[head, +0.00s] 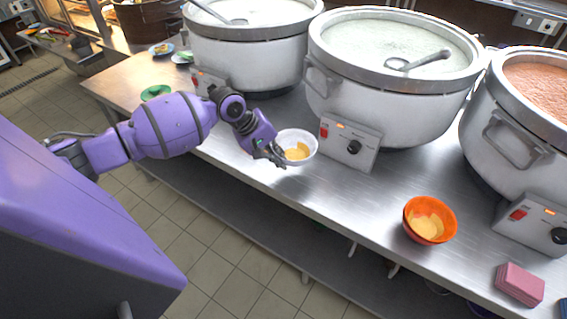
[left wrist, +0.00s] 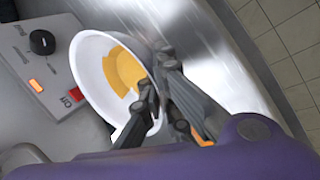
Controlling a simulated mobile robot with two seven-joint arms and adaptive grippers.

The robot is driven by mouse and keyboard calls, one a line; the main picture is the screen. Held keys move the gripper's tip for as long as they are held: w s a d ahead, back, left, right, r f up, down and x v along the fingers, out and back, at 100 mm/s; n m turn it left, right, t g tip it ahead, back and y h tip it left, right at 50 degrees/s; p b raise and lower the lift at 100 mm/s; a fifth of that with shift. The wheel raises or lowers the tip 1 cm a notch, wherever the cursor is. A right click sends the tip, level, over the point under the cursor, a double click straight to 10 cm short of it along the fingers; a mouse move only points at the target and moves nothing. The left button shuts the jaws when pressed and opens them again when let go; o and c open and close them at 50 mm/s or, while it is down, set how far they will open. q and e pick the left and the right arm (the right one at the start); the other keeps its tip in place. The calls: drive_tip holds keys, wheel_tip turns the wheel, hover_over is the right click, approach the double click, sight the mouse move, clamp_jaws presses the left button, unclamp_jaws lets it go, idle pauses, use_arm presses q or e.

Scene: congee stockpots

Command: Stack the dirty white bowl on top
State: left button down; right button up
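The dirty white bowl (head: 284,136) has yellow-orange food residue inside. My left gripper (head: 275,153) is at the bowl's near left rim. In the left wrist view the gripper (left wrist: 157,82) has one finger inside the white bowl (left wrist: 90,62) and one outside, pinching the rim. An orange bowl (head: 412,233) with similar yellow residue stands on the counter to the right. My right gripper is out of view.
Large stockpots stand along the back: a left pot (head: 250,60), a middle pot (head: 385,105) with a ladle, and a right pot (head: 500,140) with reddish-brown contents. Pink sponges (head: 519,284) lie at the lower right. The counter (head: 365,205) between the two bowls is clear.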

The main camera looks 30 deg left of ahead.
sight(281, 171)
use_arm(q)
drive_tip(key=shift+w+a+f, duration=0.15)
drive_tip(key=shift+w+f, duration=0.65)
drive_tip(key=shift+f, duration=0.1)
drive_tip(key=shift+w+f+b, duration=0.2)
drive_tip(key=shift+f+b, duration=0.1)
drive_tip(key=shift+f, duration=1.35)
drive_tip(key=shift+f, duration=0.2)
drive_tip(key=c, duration=2.3)
unclamp_jaws()
drive_tip(key=shift+o, duration=0.2)
